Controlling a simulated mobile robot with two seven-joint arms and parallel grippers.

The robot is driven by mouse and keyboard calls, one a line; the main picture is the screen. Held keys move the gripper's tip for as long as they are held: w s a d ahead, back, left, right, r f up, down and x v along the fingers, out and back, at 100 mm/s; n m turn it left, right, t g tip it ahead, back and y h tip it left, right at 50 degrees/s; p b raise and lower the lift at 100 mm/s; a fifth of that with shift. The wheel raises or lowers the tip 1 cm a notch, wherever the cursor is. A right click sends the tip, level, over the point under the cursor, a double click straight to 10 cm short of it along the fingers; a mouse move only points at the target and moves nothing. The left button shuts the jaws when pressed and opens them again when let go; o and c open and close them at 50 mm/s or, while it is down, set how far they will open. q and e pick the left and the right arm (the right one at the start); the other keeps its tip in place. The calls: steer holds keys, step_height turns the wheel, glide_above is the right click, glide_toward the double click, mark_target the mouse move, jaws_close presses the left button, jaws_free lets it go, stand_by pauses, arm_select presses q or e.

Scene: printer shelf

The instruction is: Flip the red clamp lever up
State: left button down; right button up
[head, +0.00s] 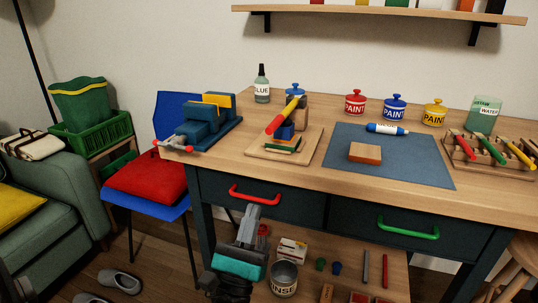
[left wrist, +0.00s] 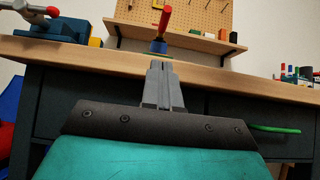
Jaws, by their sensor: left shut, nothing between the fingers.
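The clamp lever (head: 276,124) is a slanted bar, red with a yellow section at its upper right end. It sits on a clamp with a blue block (head: 284,132) on a wooden board (head: 262,151) on the workbench. In the left wrist view the red lever (left wrist: 165,18) shows beyond the bench edge, above my fingertips. My left gripper (head: 252,210) is shut and empty, in front of the bench by the red drawer handle, below the top and apart from the lever. Its closed fingers (left wrist: 163,75) point toward the bench edge. My right gripper is not in view.
The red drawer handle (head: 255,195) and the bench front edge (left wrist: 120,58) are close to my left gripper. A blue vise (head: 206,122) stands left of the clamp. A blue mat (head: 400,170) with a wooden block lies right. A tin (head: 284,278) sits on the lower shelf.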

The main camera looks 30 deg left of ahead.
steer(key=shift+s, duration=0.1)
arm_select(q)
steer(key=x, duration=0.9)
steer(key=shift+w+r+p, duration=0.2)
steer(key=shift+r+p, duration=0.1)
steer(key=shift+r, duration=0.05)
step_height(320, 180, up, 4)
steer(key=shift+w+r+p, duration=0.1)
steer(key=shift+w+p, duration=0.05)
steer(key=shift+p, duration=0.25)
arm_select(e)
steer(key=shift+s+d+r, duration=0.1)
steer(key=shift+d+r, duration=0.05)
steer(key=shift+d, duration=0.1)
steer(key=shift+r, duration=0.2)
